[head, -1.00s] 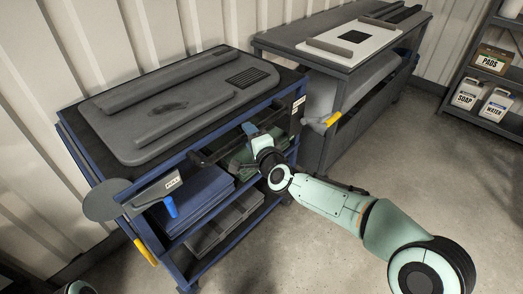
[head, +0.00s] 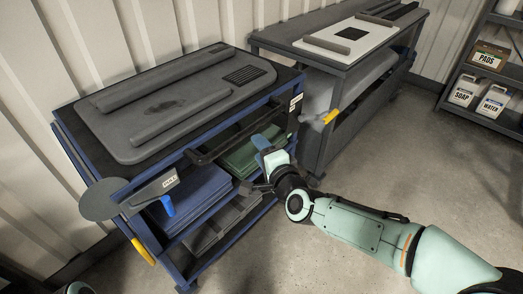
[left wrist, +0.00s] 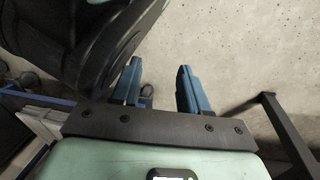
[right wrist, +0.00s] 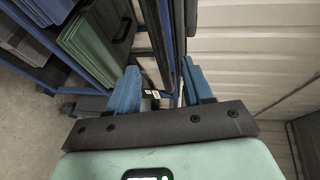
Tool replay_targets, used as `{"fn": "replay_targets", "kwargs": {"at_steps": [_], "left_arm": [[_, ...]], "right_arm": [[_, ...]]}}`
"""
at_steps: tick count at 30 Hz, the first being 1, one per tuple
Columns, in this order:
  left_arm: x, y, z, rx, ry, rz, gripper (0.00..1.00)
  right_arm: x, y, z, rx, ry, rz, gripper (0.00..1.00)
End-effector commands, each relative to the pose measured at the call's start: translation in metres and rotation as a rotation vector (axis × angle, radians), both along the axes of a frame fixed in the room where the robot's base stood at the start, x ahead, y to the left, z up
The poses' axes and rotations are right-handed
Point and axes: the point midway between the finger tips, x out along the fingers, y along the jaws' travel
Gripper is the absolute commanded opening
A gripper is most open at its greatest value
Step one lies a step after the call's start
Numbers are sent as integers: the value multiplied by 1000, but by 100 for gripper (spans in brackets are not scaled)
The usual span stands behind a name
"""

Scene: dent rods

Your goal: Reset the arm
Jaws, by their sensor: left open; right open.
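My right gripper (head: 262,143) is in front of the right end of the blue-framed cart (head: 220,251), near its black front bar (head: 228,138). In the right wrist view its blue fingers (right wrist: 160,88) are apart, with nothing held between them; cart rails and the wall show behind. My left gripper (left wrist: 158,85) shows in the left wrist view with its blue fingers apart and empty over the concrete floor. In the head view, only a small pale piece of my left arm may show at the bottom left corner.
The cart carries a grey panel (head: 180,105) on top and blue (head: 190,193) and green (head: 238,157) stacks on its shelf. A grey bench (head: 330,150) stands behind it. A shelf with jugs (head: 493,103) is at right. The floor (head: 400,165) is open at right.

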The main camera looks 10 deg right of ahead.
Motion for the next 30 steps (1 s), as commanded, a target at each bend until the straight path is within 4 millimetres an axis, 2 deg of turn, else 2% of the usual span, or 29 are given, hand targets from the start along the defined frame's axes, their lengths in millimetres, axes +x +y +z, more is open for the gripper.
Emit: {"fn": "replay_targets", "kwargs": {"at_steps": [8, 10, 13, 16, 20, 21, 23, 24, 26, 27, 30], "left_arm": [[0, 0, 0, 0, 0, 0, 44], [-2, 0, 4, 0, 4, 1, 44], [-11, 2, 22, -1, 21, 8, 44], [-24, 3, 55, -6, 51, 14, 44], [-39, -7, 108, -31, 88, -2, 44], [-42, -11, 122, -43, 96, -12, 44], [-46, -19, 142, -59, 107, -29, 44], [-48, -24, 156, -72, 115, -41, 44], [-51, -32, 175, -88, 126, -59, 44], [-52, -36, 188, -98, 134, -69, 44], [-53, -46, 217, -121, 149, -92, 44]], "right_arm": [[0, 0, -1, -1, 2, 1, 51], [-1, 2, -7, -14, 21, 9, 51], [-9, 7, -35, -76, 98, 50, 51], [-32, 14, -86, -194, 239, 136, 51], [-87, 5, -166, -368, 452, 272, 51], [-108, 0, -189, -414, 514, 314, 51], [-143, -10, -219, -474, 601, 378, 51], [-168, -15, -237, -507, 658, 426, 51], [-208, -22, -257, -550, 737, 503, 51], [-235, -26, -268, -572, 789, 556, 51], [-298, -32, -280, -606, 889, 690, 51]]}}
